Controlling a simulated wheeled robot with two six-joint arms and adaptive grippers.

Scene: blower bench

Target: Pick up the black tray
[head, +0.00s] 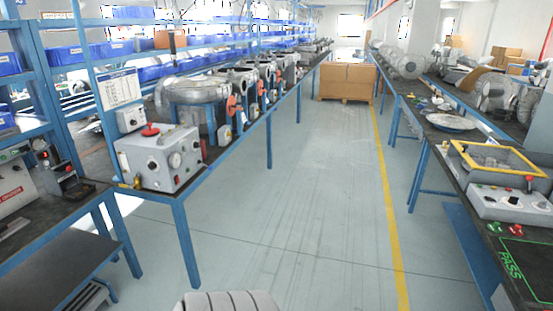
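I cannot clearly make out a separate black tray in the head view. A black flat area with a green outline and the word PASS (524,264) lies on the right bench at the lower right, partly cut off by the frame; I cannot tell whether it is a tray or a marking on the bench top. Neither of my grippers is in view.
A grey control box (160,158) stands on the left bench (206,172). On the right bench are a yellow-framed fixture (492,160) and another control box (510,204). The aisle floor (300,195) is clear up to stacked cartons (346,80).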

